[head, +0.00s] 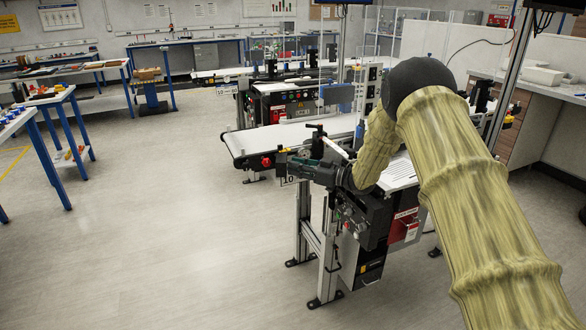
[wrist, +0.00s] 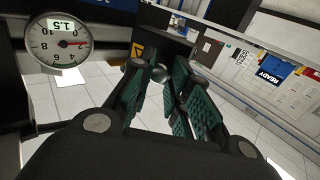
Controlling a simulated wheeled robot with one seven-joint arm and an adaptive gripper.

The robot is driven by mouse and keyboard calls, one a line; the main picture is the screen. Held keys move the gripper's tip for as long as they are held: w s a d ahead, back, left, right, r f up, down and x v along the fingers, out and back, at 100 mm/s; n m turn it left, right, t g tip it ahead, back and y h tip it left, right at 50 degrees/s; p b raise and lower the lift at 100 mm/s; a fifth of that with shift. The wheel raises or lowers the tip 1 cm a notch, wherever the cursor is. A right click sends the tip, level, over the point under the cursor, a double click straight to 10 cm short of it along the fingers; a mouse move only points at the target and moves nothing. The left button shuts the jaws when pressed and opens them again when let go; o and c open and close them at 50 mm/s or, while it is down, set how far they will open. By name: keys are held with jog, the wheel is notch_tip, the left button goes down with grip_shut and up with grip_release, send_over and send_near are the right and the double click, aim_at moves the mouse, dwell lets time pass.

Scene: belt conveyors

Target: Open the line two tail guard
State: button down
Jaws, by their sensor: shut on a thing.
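My gripper (head: 297,166) is at the left end of the nearest conveyor (head: 402,172) in the head view, with my arm reaching down to it from the right. In the wrist view its green-padded fingers (wrist: 163,92) are closed around a small round grey knob (wrist: 160,73). Behind the knob is a dark panel (wrist: 160,48) with a yellow mark, likely part of the tail guard. My gripper and arm hide much of this end in the head view. I cannot read a line number, nor tell whether the guard is open.
A second conveyor (head: 238,146) stands just behind, its end close to my gripper. A round gauge (wrist: 60,44) is at upper left in the wrist view. A blue-legged bench (head: 66,119) stands at left. The floor (head: 170,220) between is clear.

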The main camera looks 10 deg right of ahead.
jog(key=shift+r, duration=0.1)
jog(key=c, duration=1.3)
grip_release()
jog(key=shift+a, duration=0.1)
jog(key=shift+c, duration=0.2)
jog(key=shift+d, duration=0.2)
jog(key=v, duration=1.2)
jog(key=shift+a, duration=0.1)
